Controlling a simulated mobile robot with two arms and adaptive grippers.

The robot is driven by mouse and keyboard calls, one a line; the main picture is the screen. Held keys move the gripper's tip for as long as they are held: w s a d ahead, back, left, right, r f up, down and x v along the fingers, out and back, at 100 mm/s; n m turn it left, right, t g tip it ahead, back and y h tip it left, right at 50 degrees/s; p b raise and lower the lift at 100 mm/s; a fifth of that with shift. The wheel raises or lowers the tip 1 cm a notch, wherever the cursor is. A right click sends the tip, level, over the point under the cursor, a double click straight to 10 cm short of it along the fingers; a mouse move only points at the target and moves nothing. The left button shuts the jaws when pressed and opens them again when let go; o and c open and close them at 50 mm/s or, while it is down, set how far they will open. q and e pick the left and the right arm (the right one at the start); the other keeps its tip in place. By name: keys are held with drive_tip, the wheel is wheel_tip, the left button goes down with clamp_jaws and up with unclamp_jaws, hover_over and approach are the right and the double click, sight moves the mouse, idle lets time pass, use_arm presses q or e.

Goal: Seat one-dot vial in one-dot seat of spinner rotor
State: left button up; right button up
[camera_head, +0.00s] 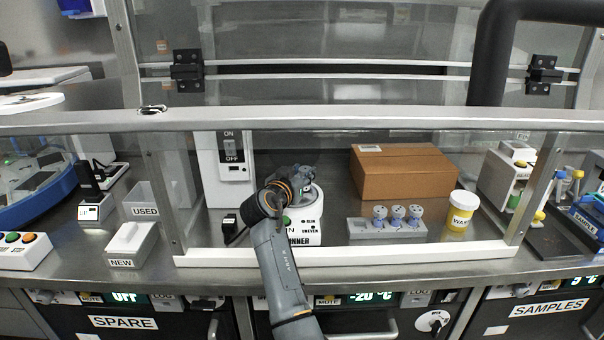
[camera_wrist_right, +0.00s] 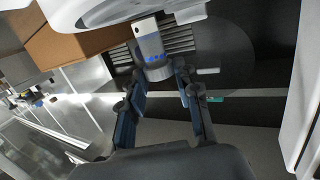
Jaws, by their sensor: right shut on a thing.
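My right gripper (camera_head: 300,182) is over the white spinner (camera_head: 306,226), and the arm hides much of its top and the rotor. In the right wrist view, my right gripper (camera_wrist_right: 161,76) has its blue-lined fingers shut on a pale vial (camera_wrist_right: 152,44). Small blue marks show on the vial; I cannot tell whether they are its dot code. I cannot tell whether the vial touches a rotor seat. Several other vials (camera_head: 397,213) with dotted, pale-blue tops stand in a grey rack (camera_head: 360,233), right of the spinner. My left gripper is out of view.
A cardboard box (camera_head: 403,176) stands behind the rack, and a yellow-labelled jar (camera_head: 460,210) stands right of it. The hood's raised front sash bar (camera_head: 350,118) crosses above my arm. A white sill (camera_head: 400,252) runs along the front.

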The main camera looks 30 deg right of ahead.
drive_tip(key=shift+f+b, duration=0.4)
drive_tip(key=shift+f, duration=0.1)
drive_tip(key=o, duration=1)
drive_tip(key=shift+s+a, duration=0.1)
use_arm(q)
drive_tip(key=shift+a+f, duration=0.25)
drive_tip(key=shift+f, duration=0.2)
use_arm(e)
drive_tip(key=shift+v, duration=4)
drive_tip(key=shift+a, duration=0.15)
drive_tip(key=shift+w, duration=0.25)
drive_tip(key=x, duration=0.5)
drive_tip(key=p+x, duration=0.1)
drive_tip(key=x, duration=0.2)
drive_tip(key=shift+s+d+r, duration=0.1)
drive_tip(key=shift+d+r, duration=0.15)
drive_tip(key=shift+r, duration=0.15)
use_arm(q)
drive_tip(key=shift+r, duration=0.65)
use_arm(e)
drive_tip(key=shift+r, duration=0.25)
use_arm(q)
drive_tip(key=shift+p, duration=0.3)
use_arm(e)
drive_tip(key=shift+r, duration=0.1)
